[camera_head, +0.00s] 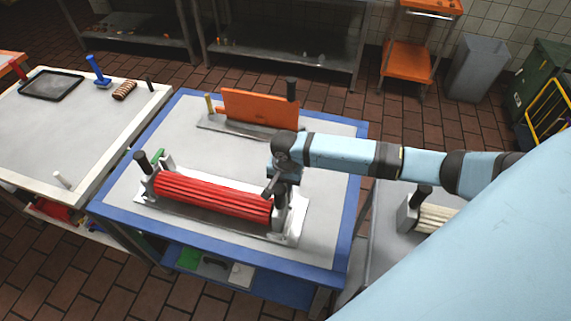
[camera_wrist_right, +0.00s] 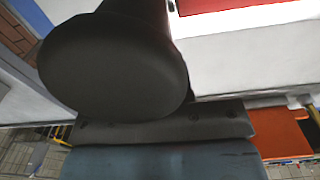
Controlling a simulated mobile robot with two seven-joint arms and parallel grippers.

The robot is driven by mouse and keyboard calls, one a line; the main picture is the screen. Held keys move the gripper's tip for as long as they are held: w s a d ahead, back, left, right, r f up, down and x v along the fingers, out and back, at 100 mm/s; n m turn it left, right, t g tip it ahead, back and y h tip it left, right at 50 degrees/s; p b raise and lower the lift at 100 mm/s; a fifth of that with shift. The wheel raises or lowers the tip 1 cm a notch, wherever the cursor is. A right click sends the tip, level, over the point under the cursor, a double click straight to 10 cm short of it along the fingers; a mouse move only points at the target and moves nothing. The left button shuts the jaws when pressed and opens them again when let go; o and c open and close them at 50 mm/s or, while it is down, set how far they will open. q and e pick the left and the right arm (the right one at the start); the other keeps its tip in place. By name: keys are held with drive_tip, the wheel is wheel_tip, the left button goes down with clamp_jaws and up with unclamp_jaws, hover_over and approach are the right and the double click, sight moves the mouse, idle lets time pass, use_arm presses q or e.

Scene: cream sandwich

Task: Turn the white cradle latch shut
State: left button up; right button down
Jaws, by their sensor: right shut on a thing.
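A metal cradle (camera_head: 152,207) with white end pieces lies on the blue-edged table and holds a ribbed red roll (camera_head: 212,197). My right gripper (camera_head: 281,188) is over the cradle's right end, pointing down. It is shut on a dark handle there, and my arm mostly hides that part. A large dark rounded handle (camera_wrist_right: 112,62) fills much of the right wrist view. Which part is the white latch, and its angle, I cannot tell. A black-knobbed post (camera_head: 144,162) stands at the cradle's left end. My left gripper is not in view.
An orange block (camera_head: 258,108) stands on a second holder behind the cradle. A grey-topped table at left carries a dark tray (camera_head: 50,85) and a blue-handled tool (camera_head: 98,72). Another black-knobbed fixture (camera_head: 408,211) stands at right. The blue table's left rear is clear.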

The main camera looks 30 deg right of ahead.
drive_tip(key=c, duration=1)
unclamp_jaws()
wheel_tip(320, 180, up, 14)
drive_tip(key=b, duration=0.1)
drive_tip(key=shift+f, duration=0.1)
